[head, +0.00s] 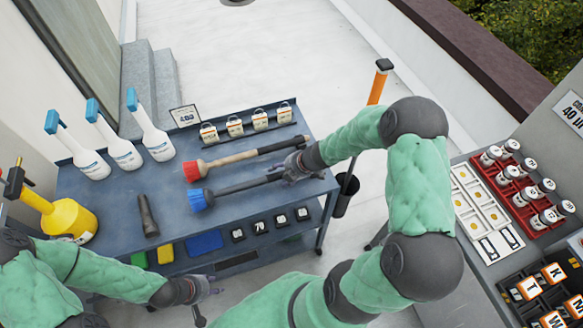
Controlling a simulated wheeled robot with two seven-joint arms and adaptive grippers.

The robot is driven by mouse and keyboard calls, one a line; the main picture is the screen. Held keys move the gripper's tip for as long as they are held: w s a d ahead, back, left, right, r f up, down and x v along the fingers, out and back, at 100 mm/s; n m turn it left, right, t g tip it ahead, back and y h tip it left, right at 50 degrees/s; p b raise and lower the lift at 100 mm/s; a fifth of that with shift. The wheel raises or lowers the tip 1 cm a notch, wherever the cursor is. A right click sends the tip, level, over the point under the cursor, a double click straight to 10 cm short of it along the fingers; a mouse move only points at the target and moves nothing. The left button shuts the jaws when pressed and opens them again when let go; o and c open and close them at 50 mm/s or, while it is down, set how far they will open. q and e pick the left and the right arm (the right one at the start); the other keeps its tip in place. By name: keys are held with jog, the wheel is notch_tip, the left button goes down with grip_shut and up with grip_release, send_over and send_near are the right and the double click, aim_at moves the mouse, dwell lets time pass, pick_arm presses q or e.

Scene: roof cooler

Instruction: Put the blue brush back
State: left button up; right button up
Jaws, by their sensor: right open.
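The blue brush (201,199) has blue bristles and a dark handle, and lies along the top of the blue-grey bench (105,212) with its bristles to the left. A red brush (195,170) with a wooden and black handle lies just behind it, roughly parallel. My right gripper (289,172) is open at the right end of the blue brush's handle; whether the fingers touch the handle is too small to tell. My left gripper (215,285) is low in front of the bench, away from both brushes; its finger opening is unclear.
White spray bottles (121,152) and a yellow pump sprayer (70,217) stand on the bench's left side. Small white padlock-like items (235,126) line the back edge. A dark tool (147,215) lies front left. An orange-topped pole (379,82) stands beyond the bench's right end.

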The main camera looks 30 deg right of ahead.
jog(key=v, duration=1.1)
jog(key=shift+s+r, duration=0.1)
jog(key=shift+r, duration=0.05)
jog(key=shift+d, duration=0.1)
